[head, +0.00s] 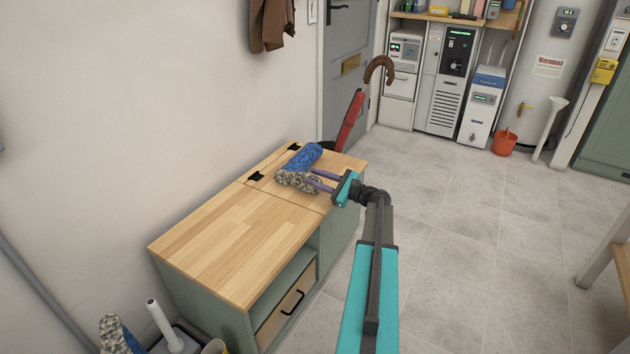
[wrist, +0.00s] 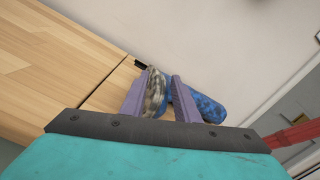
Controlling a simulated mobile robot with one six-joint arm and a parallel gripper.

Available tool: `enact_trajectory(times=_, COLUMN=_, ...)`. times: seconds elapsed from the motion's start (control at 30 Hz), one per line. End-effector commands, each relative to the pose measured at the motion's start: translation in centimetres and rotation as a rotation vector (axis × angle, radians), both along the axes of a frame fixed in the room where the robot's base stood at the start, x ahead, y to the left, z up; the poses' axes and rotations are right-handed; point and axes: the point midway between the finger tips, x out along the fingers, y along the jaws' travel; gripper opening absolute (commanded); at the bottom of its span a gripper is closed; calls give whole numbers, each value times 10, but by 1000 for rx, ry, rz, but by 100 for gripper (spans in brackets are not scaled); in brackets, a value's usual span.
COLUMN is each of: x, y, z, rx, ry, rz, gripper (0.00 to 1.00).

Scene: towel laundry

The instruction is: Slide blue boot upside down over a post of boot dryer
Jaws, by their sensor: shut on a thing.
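The blue boot (head: 306,158) with a speckled grey sole lies on its side at the far end of the wooden cabinet top. My gripper (head: 312,180) is shut on the boot from the right, its purple fingers at the sole end. In the wrist view the boot (wrist: 204,103) shows between and beyond the fingers (wrist: 162,85). I cannot tell whether the boot touches the wood or is just above it. The boot dryer's white post (head: 163,322) slants up at the bottom left, bare; its base is mostly cut off by the frame edge.
Another blue and speckled boot (head: 117,338) stands beside the post, partly out of frame. The cabinet top (head: 215,240) is clear at its near part. A red umbrella (head: 350,120) stands behind the cabinet. The tiled floor (head: 470,240) to the right is open.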

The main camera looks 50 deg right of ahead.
Motion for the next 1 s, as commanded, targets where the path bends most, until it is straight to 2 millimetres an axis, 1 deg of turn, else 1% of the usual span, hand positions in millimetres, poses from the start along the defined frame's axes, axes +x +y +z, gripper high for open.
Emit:
enact_trajectory(times=0.03, x=1, y=-1, z=-6, rx=-2, ry=12, rz=-3, gripper=32)
enact_trajectory(times=0.13, x=1, y=-1, z=-5, rx=-2, ry=11, rz=-3, gripper=48)
enact_trajectory(times=0.17, x=1, y=-1, z=-5, rx=-2, ry=9, rz=-3, gripper=50)
enact_trajectory(times=0.47, x=0, y=-1, z=-3, rx=-1, ry=7, rz=-2, gripper=50)
enact_trajectory(times=0.77, x=0, y=-1, z=-9, rx=-1, ry=5, rz=-2, gripper=50)
enact_trajectory(times=0.8, x=-7, y=-3, z=-5, rx=-1, ry=6, rz=-4, gripper=50)
enact_trajectory(times=1.0, x=-37, y=-9, z=-2, rx=0, ry=6, rz=-5, gripper=50)
